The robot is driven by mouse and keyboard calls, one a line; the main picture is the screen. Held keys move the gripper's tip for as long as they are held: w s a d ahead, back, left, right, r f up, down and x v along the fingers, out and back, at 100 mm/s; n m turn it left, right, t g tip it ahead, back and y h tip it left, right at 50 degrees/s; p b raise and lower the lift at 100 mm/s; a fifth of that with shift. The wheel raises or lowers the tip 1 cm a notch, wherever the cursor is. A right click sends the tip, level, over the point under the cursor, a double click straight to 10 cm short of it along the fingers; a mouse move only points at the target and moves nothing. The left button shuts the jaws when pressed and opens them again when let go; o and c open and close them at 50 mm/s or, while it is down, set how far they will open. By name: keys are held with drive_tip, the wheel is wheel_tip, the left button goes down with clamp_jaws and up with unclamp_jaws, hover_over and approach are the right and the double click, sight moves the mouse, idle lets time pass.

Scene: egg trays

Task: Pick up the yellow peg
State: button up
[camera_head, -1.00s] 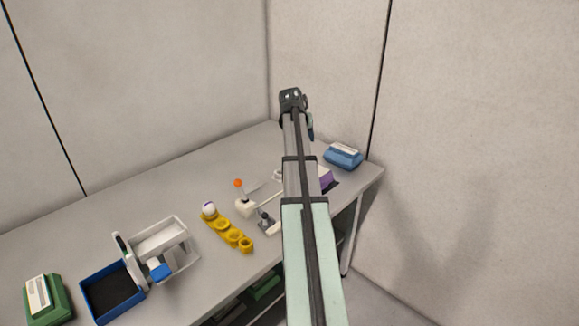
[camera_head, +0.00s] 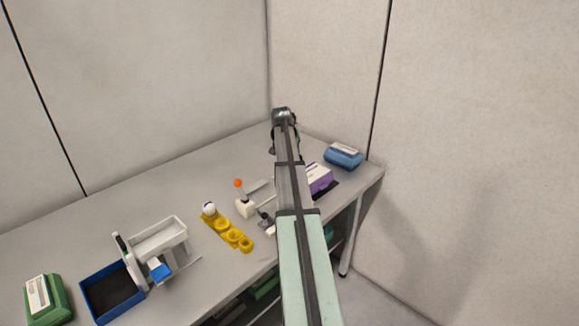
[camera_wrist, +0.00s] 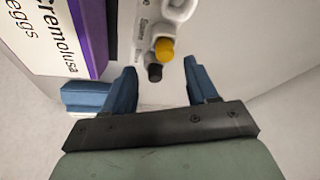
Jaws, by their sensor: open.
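The yellow peg (camera_wrist: 165,49) shows its rounded yellow end in the wrist view, at the edge of a white labelled holder (camera_wrist: 143,22). A black peg (camera_wrist: 154,73) sits right beside it, nearer to my gripper. My gripper (camera_wrist: 161,70) is open, with its blue fingers spread to the left and right of the two pegs. Nothing is held. Whether the fingertips reach down to peg height I cannot tell. In the head view my arm hides the gripper, and I cannot make out the yellow peg there.
A purple and white egg box (camera_wrist: 88,30) stands left of the holder; it also shows in the head view (camera_head: 319,178). A white stand with an orange ball (camera_head: 239,184), a yellow cup row (camera_head: 228,233), a blue tray (camera_head: 83,290), a green box (camera_head: 58,296) and a blue box (camera_head: 343,157) are on the table.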

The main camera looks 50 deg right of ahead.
drive_tip(key=shift+w+x, duration=0.2)
drive_tip(key=shift+x, duration=0.9)
drive_tip(key=shift+w+x, duration=0.25)
drive_tip(key=shift+x, duration=0.85)
drive_tip(key=shift+w+d+f, duration=0.1)
drive_tip(key=shift+d+f, duration=0.1)
drive_tip(key=shift+f, duration=0.25)
drive_tip(key=shift+c, duration=0.5)
clamp_jaws()
drive_tip(key=shift+r, duration=0.15)
